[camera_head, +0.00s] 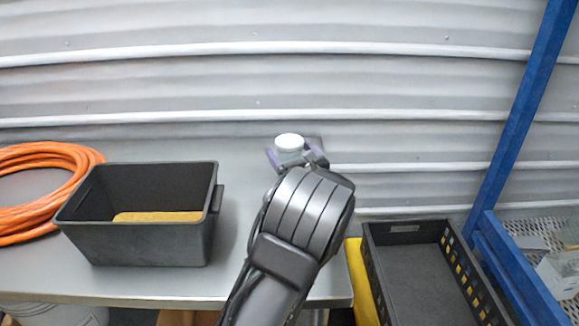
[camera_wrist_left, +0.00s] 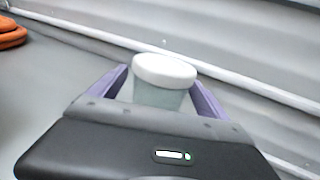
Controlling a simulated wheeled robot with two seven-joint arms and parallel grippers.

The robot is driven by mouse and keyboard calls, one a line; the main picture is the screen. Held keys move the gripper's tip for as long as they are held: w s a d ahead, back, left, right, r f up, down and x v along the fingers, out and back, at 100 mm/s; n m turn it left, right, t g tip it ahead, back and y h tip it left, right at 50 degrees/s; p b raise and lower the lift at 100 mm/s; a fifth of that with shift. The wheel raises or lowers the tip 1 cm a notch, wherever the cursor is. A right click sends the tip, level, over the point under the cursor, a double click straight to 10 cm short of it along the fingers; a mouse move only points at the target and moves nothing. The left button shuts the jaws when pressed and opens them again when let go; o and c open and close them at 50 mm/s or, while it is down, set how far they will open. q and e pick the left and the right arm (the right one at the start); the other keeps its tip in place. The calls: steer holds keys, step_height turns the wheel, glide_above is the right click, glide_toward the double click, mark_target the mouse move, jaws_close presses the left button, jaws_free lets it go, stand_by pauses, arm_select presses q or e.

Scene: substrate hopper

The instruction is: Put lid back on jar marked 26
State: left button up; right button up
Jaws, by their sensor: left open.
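A jar (camera_wrist_left: 158,97) with a pale grey-green body stands at the far right of the metal table, near the corrugated wall. A white lid (camera_head: 289,141) sits on top of it; the lid also shows in the left wrist view (camera_wrist_left: 165,70). No number is readable on the jar. My left gripper (camera_head: 293,158) is open, with its purple fingers on either side of the jar, a gap showing in the wrist view. The jar's lower part is hidden behind the gripper. My right gripper is not in view.
A dark grey bin (camera_head: 140,238) with something yellow inside stands on the table (camera_head: 236,190), left of my arm. A coiled orange hose (camera_head: 75,155) lies at far left. A black crate (camera_head: 405,275) and blue frame (camera_head: 520,110) are at right.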

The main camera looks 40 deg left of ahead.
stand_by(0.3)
arm_select(q)
jaws_close()
stand_by(0.9)
